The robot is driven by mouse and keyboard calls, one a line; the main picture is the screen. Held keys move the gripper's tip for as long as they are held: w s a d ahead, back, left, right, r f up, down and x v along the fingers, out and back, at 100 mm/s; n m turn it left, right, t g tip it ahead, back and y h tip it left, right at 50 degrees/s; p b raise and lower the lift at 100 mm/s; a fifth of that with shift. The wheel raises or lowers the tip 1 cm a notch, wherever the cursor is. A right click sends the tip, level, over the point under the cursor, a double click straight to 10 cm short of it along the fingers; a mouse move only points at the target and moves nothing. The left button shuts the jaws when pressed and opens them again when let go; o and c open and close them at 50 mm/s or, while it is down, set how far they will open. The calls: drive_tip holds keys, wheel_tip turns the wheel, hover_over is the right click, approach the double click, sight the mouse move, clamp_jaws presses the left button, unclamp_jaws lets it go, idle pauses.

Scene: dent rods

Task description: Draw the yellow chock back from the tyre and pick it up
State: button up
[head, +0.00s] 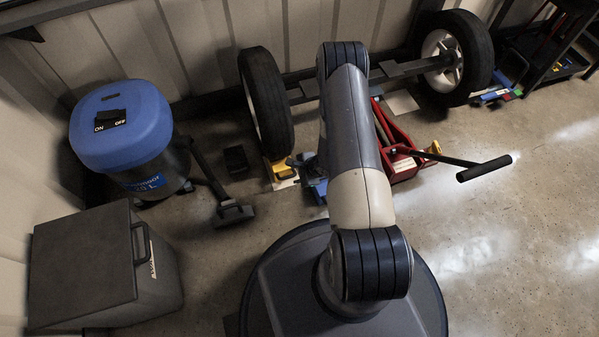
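A yellow chock (284,168) is on the floor at the foot of the left tyre (267,104), on its near side. A pale patch lies under or beside it. A small blue and grey shape (313,184) is close to the chock's right side, partly behind my arm. I cannot tell whether it is part of my gripper or a separate object. My arm rises in the middle of the head view and hides what is behind it, so my gripper's fingers cannot be made out. Whether the chock touches the tyre is not clear.
The axle joins a right tyre (456,58). A blue vacuum (121,126) and grey box (100,262) stand left.

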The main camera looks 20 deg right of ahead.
sight(283, 179)
drive_tip(key=b+x, duration=0.4)
drive_tip(key=x, duration=0.6)
drive_tip(key=shift+w+a+f, duration=0.1)
drive_tip(key=shift+a+f, duration=0.1)
drive_tip(key=shift+f, duration=0.15)
clamp_jaws()
idle(0.3)
